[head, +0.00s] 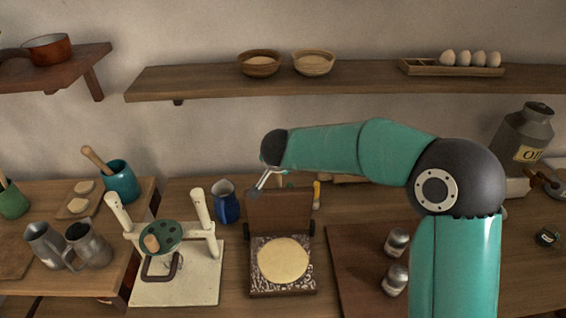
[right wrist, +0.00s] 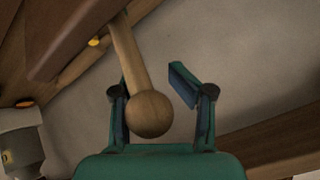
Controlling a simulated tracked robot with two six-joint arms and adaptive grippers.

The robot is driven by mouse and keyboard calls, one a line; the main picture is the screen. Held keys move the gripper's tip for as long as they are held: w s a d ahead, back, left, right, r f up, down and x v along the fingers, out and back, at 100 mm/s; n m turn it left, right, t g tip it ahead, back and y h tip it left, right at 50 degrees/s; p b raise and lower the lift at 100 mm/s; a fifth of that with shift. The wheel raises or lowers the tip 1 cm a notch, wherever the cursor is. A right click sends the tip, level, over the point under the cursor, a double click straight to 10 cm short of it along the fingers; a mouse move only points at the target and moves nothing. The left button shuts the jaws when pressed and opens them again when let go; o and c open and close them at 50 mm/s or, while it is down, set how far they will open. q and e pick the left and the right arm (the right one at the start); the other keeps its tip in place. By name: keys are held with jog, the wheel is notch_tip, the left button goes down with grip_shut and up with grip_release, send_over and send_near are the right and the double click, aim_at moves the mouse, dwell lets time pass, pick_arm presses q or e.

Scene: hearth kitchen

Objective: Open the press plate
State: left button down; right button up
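The wooden press stands on the counter with its upper plate (head: 279,210) raised about upright at the back. Its patterned lower plate (head: 306,284) lies flat and bears a round pale dough disc (head: 283,260). My right gripper (head: 262,183) is at the top left of the raised plate. In the right wrist view, a wooden handle with a round knob (right wrist: 152,114) lies between the spread fingers of my right gripper (right wrist: 147,76). The fingers are open; whether the left one touches the handle I cannot tell. My left gripper is not in view.
A white stand (head: 205,284) with a green disc and a blue jug (head: 227,202) are left of the press. A dark board (head: 352,270) with two shakers lies to the right. A shelf (head: 200,82) with bowls and eggs runs above.

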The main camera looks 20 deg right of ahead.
jog(key=shift+w+d+f, duration=0.1)
jog(key=shift+d, duration=0.05)
jog(key=v, duration=1.1)
jog(key=shift+s+r, duration=0.25)
jog(key=shift+r, duration=0.05)
